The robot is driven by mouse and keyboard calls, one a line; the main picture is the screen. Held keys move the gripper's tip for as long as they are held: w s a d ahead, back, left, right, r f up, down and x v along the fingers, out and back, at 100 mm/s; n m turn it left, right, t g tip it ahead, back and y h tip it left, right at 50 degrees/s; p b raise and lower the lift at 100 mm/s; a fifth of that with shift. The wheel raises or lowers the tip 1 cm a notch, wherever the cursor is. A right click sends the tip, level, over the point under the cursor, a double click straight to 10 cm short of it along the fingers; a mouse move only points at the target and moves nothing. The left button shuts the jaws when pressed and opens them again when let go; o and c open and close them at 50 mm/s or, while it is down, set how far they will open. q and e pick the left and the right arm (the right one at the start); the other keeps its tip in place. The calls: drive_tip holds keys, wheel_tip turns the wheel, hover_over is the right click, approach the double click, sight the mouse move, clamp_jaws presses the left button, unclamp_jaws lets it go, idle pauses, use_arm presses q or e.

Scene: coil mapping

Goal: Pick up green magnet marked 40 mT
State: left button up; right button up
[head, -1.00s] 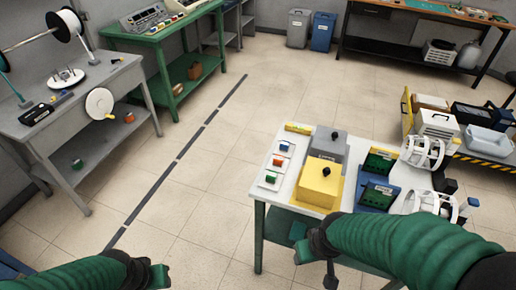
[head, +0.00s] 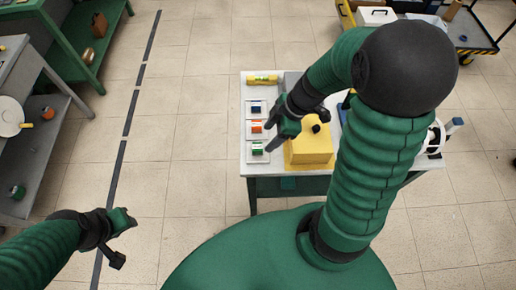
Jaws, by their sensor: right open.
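The green magnet (head: 257,149) sits on a white card at the near left of the white table (head: 247,167). Its marking is too small to read. My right gripper (head: 276,138) is open and above the table, just right of the green magnet in the picture. One dark finger points down close to the card's right side. I cannot tell its height above the table. My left gripper (head: 122,239) is open and empty over the floor at the lower left.
An orange-red magnet (head: 257,127) and a blue magnet (head: 256,107) lie on cards behind the green one. A yellow box (head: 308,152) with a black knob stands right of my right gripper. A yellow level (head: 262,79) lies at the table's back left.

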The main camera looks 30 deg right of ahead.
sight(258, 146)
drive_tip(key=x, duration=0.3)
drive_tip(key=shift+w+f, duration=0.35)
drive_tip(key=shift+w, duration=0.1)
drive_tip(key=x, duration=0.4)
drive_tip(key=shift+d+f, duration=0.15)
drive_tip(key=shift+f, duration=0.15)
drive_tip(key=shift+w+f, duration=0.15)
drive_tip(key=shift+f, duration=0.15)
drive_tip(key=shift+w+f, duration=0.1)
drive_tip(key=shift+w, duration=0.1)
drive_tip(key=shift+s, duration=0.15)
drive_tip(key=c, duration=0.6)
clamp_jaws()
